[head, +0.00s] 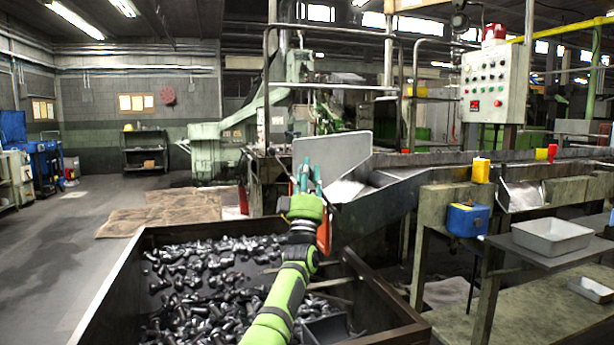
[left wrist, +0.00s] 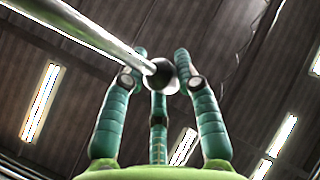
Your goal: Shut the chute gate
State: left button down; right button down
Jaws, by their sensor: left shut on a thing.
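The chute (head: 385,198) is a grey metal trough running in from the right to the bin. A flat pale grey plate (head: 335,152), which looks like the gate, stands tilted at its lower end, with bare chute bed showing beside it. My left gripper (head: 306,178) is raised in front of the plate. In the left wrist view its teal fingers (left wrist: 160,85) are closed around the dark knob (left wrist: 163,77) at the end of a shiny metal rod (left wrist: 95,30). In the head view the fingers hide the rod. My right gripper is not in view.
A dark open bin (head: 120,268) full of black bolts lies below my left arm. An orange-red part (head: 324,236) is beside the forearm. To the right are a blue box (head: 467,219), a grey tray (head: 551,235) and a control panel (head: 494,84).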

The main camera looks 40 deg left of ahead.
pick_arm(q)
jog(key=shift+w+f, duration=0.15)
jog(key=shift+f, duration=0.35)
jog(key=c, duration=1.1)
grip_release()
jog(key=shift+o, duration=0.4)
jog(key=shift+w+a+f, duration=0.1)
jog(key=shift+r, duration=0.3)
jog(key=shift+r, duration=0.4)
notch_tip(320, 180, up, 9)
jog(key=shift+a+r, duration=0.1)
